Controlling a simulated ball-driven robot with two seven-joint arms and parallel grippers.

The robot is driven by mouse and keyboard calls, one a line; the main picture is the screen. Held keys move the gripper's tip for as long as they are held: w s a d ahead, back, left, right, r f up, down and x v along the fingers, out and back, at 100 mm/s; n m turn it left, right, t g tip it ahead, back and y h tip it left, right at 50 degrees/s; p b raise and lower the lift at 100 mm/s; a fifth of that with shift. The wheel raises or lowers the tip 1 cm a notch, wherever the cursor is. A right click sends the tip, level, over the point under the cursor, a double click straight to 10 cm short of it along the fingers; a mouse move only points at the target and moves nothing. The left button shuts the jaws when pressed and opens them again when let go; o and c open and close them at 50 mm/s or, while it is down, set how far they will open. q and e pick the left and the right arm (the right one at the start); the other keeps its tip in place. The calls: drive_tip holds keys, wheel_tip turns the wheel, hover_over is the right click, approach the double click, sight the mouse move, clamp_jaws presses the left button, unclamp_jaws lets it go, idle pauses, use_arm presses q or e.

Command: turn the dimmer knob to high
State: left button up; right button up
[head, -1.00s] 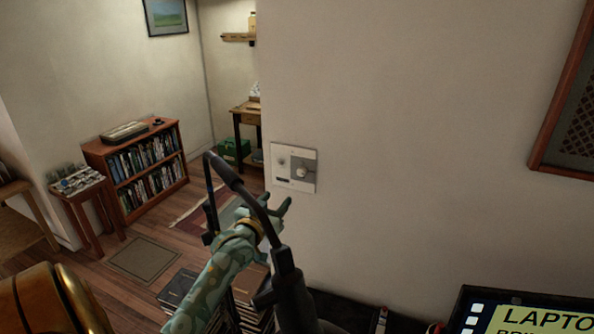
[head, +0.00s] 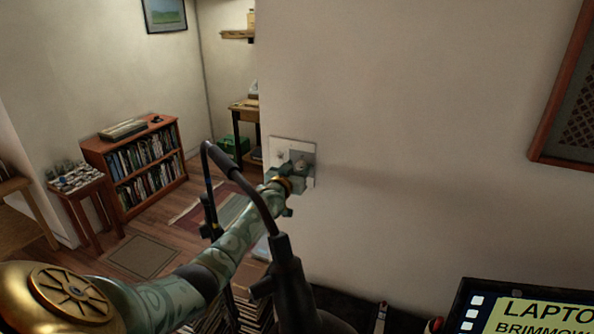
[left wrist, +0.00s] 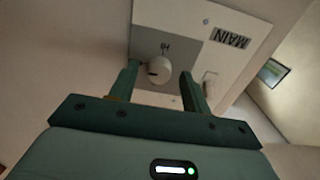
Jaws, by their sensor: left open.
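The dimmer plate (head: 280,147) is on the pale wall at the centre of the head view, partly covered by my left gripper (head: 299,172). In the left wrist view the round white knob (left wrist: 161,69) sits on the plate's grey panel (left wrist: 172,48), with a small dark mark at its left side. The left gripper (left wrist: 160,88) is open, with one finger on each side of the knob. I cannot tell whether the fingers touch it. My right gripper is not in view.
A black curved gooseneck (head: 262,195) rises close to my left forearm. A bookcase (head: 140,160) and a small table (head: 75,185) stand back left.

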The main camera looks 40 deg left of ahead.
use_arm(q)
drive_tip(key=shift+d, duration=0.1)
drive_tip(key=shift+c, duration=0.7)
drive_tip(key=shift+s, duration=0.1)
drive_tip(key=c, duration=0.9)
drive_tip(key=shift+o, duration=0.2)
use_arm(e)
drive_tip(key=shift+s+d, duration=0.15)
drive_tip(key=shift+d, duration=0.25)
use_arm(q)
drive_tip(key=m, duration=0.3)
drive_tip(key=shift+m, duration=0.4)
drive_tip(key=m, duration=0.3)
drive_tip(key=shift+d+m, duration=0.1)
drive_tip(key=shift+m, duration=0.2)
drive_tip(key=m+b, duration=0.1)
drive_tip(key=m, duration=0.4)
drive_tip(key=shift+f, duration=0.15)
drive_tip(key=shift+m+b, duration=0.5)
drive_tip(key=shift+m, duration=2.3)
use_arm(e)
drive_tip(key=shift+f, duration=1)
